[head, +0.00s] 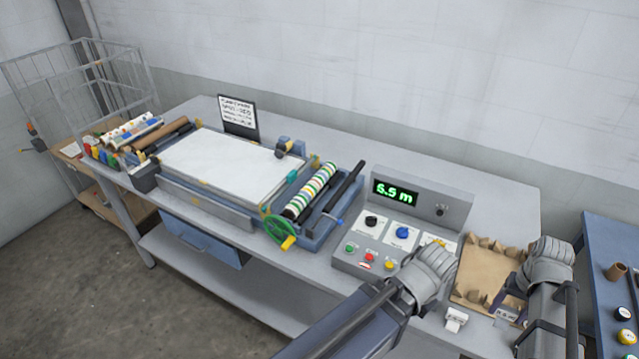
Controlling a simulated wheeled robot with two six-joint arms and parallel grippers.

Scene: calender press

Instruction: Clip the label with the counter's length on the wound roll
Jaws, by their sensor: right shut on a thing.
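The wound roll (311,190), striped green, yellow and white, lies in the blue trough at the right end of the press. The counter display (394,192) on the grey console glows green and appears to read 6.5 m. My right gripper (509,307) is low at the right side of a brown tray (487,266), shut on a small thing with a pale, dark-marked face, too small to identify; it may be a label. My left gripper (430,275) is over the console's front right corner; its fingers are hidden. A small white object (455,319) lies on the bench between the grippers.
The console (353,255) has knobs and coloured buttons. A green crank (281,231) with a yellow handle juts out at the press front. A blue table (600,257) with small containers stands right. The bench behind the console is clear.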

